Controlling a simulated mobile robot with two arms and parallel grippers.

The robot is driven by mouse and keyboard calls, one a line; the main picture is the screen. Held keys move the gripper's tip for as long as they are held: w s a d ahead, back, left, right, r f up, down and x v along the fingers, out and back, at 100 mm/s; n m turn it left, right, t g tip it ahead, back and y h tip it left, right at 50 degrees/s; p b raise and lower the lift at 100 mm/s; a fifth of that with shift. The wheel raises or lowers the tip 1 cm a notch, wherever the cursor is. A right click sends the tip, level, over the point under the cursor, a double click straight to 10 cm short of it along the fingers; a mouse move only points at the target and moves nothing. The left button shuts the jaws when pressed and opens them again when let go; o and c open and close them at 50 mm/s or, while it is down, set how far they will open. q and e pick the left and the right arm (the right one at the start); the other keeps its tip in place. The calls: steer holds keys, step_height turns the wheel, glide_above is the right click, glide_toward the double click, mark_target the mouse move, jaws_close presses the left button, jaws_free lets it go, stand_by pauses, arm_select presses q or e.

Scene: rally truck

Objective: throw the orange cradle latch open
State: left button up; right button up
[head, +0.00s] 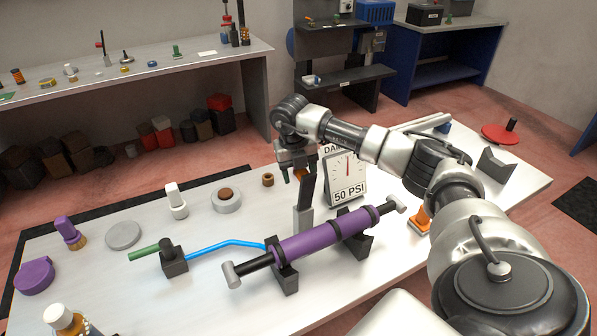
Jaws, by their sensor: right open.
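A purple damper cylinder (322,235) with dark bands and silver ends lies across two black cradle supports (285,279). My right gripper (297,175) hangs fingers down behind the cylinder, its arm coming in from the right. It is open. A small orange part (300,174) shows at its fingers, beside a dark upright post (306,190) with a grey foot (303,219). I cannot tell whether this part is the latch, or whether the fingers touch it. Another orange piece (420,217) with a pale base stands right of the cylinder, partly near my arm. My left gripper is out of view.
A gauge board (347,183) reading 50 PSI stands behind the cylinder. A blue hose (225,244) runs from a black valve block (173,264) with a green handle. A white bottle (176,201) and grey disc (123,236) stand left. The front middle tabletop is clear.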

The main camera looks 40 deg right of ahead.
step_height(320, 180, up, 10)
steer(key=w+a+b, duration=0.1)
steer(key=b, duration=0.1)
steer(key=shift+r, duration=0.25)
steer(key=shift+a, duration=0.1)
